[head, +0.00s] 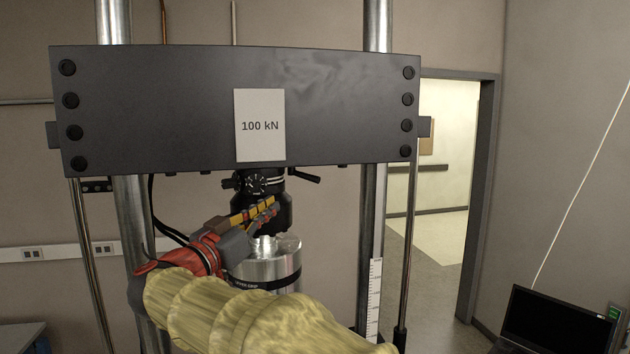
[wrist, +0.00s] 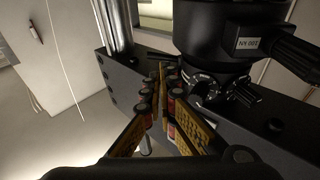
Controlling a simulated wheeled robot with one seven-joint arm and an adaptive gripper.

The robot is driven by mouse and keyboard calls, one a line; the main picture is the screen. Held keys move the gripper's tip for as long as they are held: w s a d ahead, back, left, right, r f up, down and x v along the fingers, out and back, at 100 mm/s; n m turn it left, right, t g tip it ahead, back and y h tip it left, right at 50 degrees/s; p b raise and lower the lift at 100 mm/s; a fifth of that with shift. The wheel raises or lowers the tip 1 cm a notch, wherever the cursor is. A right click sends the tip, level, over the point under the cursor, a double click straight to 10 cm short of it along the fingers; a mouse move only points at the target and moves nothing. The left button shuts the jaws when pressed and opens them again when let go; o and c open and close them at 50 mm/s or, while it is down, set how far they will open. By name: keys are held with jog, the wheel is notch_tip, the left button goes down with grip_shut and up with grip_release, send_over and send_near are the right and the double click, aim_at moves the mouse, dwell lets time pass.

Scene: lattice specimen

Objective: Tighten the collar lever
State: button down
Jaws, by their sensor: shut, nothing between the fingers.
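The black collar (head: 262,184) sits under the grey crosshead, above the dark cylindrical fitting. A short black lever (head: 303,175) sticks out from it to the right in the head view. My gripper (head: 271,203), with yellow-padded fingers, is shut and empty in front of the collar's lower part. In the wrist view my gripper (wrist: 166,78) points past the collar (wrist: 204,86), which lies right of the fingertips. A small black handle (wrist: 246,95) and a thicker black bar (wrist: 297,52) show there; I cannot tell which is the lever. The fingers partly hide the fitting in the head view.
The crosshead (head: 190,100) bears a "100 kN" plate (head: 260,125) and spans two steel columns (head: 375,205). A silver cylinder (head: 265,265) stands below my fingers. A laptop (head: 555,325) is at lower right. Floor shows through the doorway (head: 440,230).

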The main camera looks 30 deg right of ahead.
aim_at(308, 179)
jog(key=p+x, duration=0.1)
jog(key=x, duration=0.3)
jog(key=p+x, duration=0.1)
jog(key=x, duration=0.3)
jog(key=p+x, duration=0.2)
jog(key=x, duration=0.3)
jog(key=shift+s+d+r, duration=0.1)
jog(key=shift+s+r, duration=0.15)
jog(key=shift+r, duration=0.05)
